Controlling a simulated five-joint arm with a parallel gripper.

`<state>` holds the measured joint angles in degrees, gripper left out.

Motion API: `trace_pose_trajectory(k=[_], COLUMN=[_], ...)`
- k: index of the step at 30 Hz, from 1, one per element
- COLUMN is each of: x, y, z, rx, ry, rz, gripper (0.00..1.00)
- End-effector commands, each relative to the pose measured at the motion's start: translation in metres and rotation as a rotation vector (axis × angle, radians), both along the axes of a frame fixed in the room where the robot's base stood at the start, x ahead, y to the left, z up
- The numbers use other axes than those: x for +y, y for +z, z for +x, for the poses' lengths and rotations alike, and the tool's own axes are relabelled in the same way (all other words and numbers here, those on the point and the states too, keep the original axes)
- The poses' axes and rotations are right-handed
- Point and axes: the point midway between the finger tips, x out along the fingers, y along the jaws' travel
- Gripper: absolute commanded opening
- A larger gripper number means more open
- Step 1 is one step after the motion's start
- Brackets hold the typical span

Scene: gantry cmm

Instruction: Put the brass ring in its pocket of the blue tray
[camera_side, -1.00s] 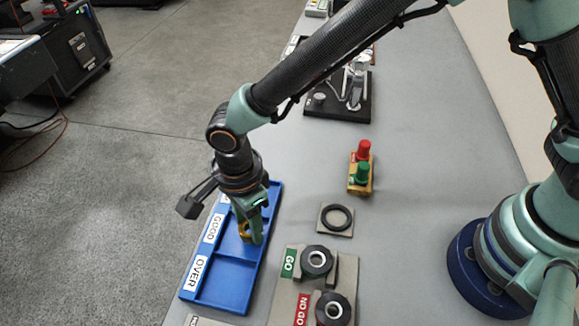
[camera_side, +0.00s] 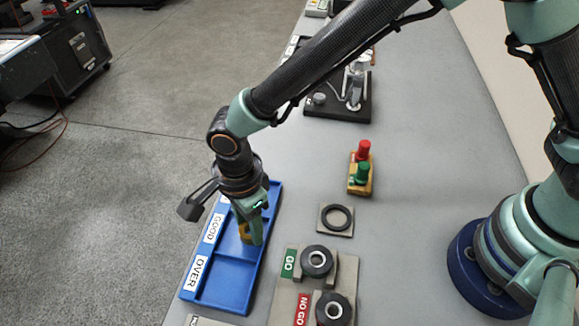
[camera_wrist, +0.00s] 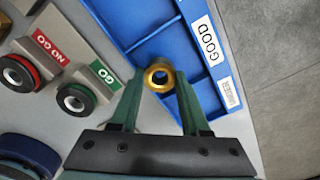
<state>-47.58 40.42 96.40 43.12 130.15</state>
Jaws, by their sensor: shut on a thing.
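The brass ring (camera_side: 244,233) is held between the fingertips of my gripper (camera_side: 251,238). In the wrist view the ring (camera_wrist: 159,77) sits between the two green fingers (camera_wrist: 157,84), its hole facing the camera. The blue tray (camera_side: 224,285) lies under my gripper, with OVER and GOOD labels along its left edge. The ring is at the GOOD pocket, near the tray's inner side in the wrist view. I cannot tell whether it touches the pocket floor. My wrist hides the tray's far part in the side view.
A grey GO / NO GO stand (camera_side: 342,268) with black-and-silver ring gauges is right of the tray. A black ring on a square plate (camera_side: 337,220) and a red-and-green button box (camera_side: 361,172) stand further back. A black fixture (camera_side: 340,103) is behind.

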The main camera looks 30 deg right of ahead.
Motion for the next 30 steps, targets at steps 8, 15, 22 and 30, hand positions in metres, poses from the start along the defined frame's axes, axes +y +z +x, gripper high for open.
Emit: trace_pose_trajectory(k=[8, 15, 22, 30], x=[0.0001, 0.0000, 0.0001, 0.0000], y=[-0.0031, -0.0058, -0.0073, -0.0073], z=[0.0001, 0.0000, 0.0001, -0.0001], rx=[0.000, 0.000, 0.000, 0.000], ry=[0.000, 0.000, 0.000, 0.000], rz=[0.000, 0.000, 0.000, 0.000], gripper=[0.00, 0.00, 0.69, 0.81])
